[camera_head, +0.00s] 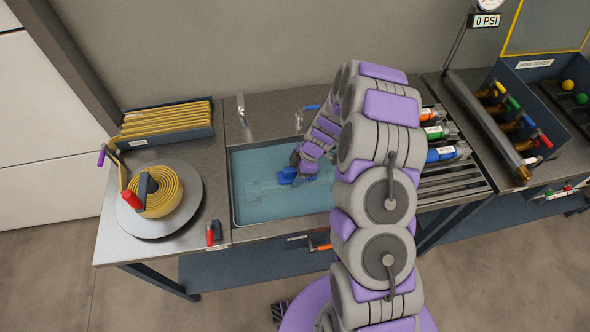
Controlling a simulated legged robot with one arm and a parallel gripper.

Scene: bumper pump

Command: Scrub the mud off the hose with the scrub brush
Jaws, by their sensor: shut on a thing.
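My gripper (301,167) is low over the right part of the water-filled sink (237,205). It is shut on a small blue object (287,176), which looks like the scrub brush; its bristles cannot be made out. The blue object is at or just above the water, and I cannot tell whether it touches anything. A yellow hose (165,196) lies coiled on the round grey turntable (188,212) at the left of the bench. No mud can be made out on it. A faint pale shape (255,190) shows under the water. My arm hides the sink's right side.
Folded yellow hose (165,120) lies in a dark tray behind the turntable. A tap (241,107) stands at the sink's back edge. Colored nozzles (440,132) lie on a rack at right. A red-handled part (210,235) is at the bench's front edge.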

